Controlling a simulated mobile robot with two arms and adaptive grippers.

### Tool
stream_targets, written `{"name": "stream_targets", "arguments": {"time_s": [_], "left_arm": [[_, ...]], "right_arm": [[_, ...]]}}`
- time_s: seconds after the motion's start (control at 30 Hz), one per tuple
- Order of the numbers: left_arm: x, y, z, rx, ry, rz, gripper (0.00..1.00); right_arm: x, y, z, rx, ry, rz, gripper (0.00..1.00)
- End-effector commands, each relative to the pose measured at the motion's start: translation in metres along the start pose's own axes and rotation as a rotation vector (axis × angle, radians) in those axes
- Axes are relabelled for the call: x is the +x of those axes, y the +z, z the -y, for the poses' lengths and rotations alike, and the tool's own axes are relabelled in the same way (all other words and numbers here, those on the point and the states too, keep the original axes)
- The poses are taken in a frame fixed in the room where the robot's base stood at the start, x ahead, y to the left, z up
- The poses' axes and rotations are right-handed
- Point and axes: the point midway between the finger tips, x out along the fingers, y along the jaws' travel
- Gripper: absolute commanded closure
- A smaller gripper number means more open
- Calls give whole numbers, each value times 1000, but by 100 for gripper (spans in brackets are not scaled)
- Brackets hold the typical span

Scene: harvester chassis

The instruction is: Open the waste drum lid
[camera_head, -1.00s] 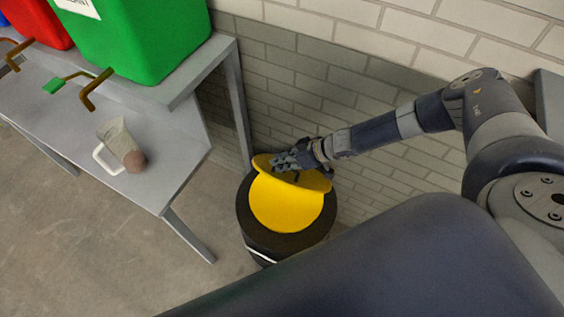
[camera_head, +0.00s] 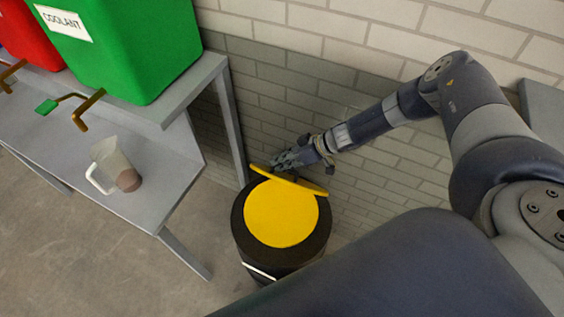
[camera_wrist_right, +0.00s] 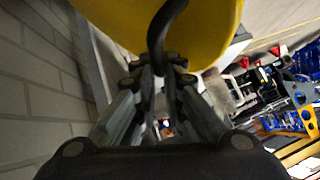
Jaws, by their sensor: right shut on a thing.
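The waste drum (camera_head: 240,232) is black and stands on the floor by the brick wall. Its round yellow top face (camera_head: 282,212) shows. The yellow lid (camera_head: 305,186) stands tilted up at the drum's back side, seen nearly edge-on. My right gripper (camera_head: 280,162) is behind the lid, shut on its handle, which is mostly hidden in the head view. In the right wrist view, the dark curved handle (camera_wrist_right: 160,35) runs between the fingers of my right gripper (camera_wrist_right: 160,75), with the yellow lid (camera_wrist_right: 215,30) behind it. My left gripper is not in view.
A grey bench (camera_head: 140,205) left of the drum holds a clear jug (camera_head: 113,160) with brown contents. Green (camera_head: 125,50) and red (camera_head: 30,35) containers with taps stand on its upper shelf. The brick wall (camera_head: 340,95) is close behind the drum. Floor at lower left is clear.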

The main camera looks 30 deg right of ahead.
Motion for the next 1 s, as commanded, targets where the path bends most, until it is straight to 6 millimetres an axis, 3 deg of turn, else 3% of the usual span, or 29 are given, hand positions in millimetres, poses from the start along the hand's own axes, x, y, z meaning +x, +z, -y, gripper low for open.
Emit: {"name": "stream_targets", "arguments": {"time_s": [0.03,0.5,1.0], "left_arm": [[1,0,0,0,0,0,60],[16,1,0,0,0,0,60],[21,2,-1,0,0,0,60]], "right_arm": [[0,-8,-1,-1,-8,-12,100],[-17,-25,-35,55,-63,-12,100],[-20,-28,-42,69,-76,-12,100]]}}
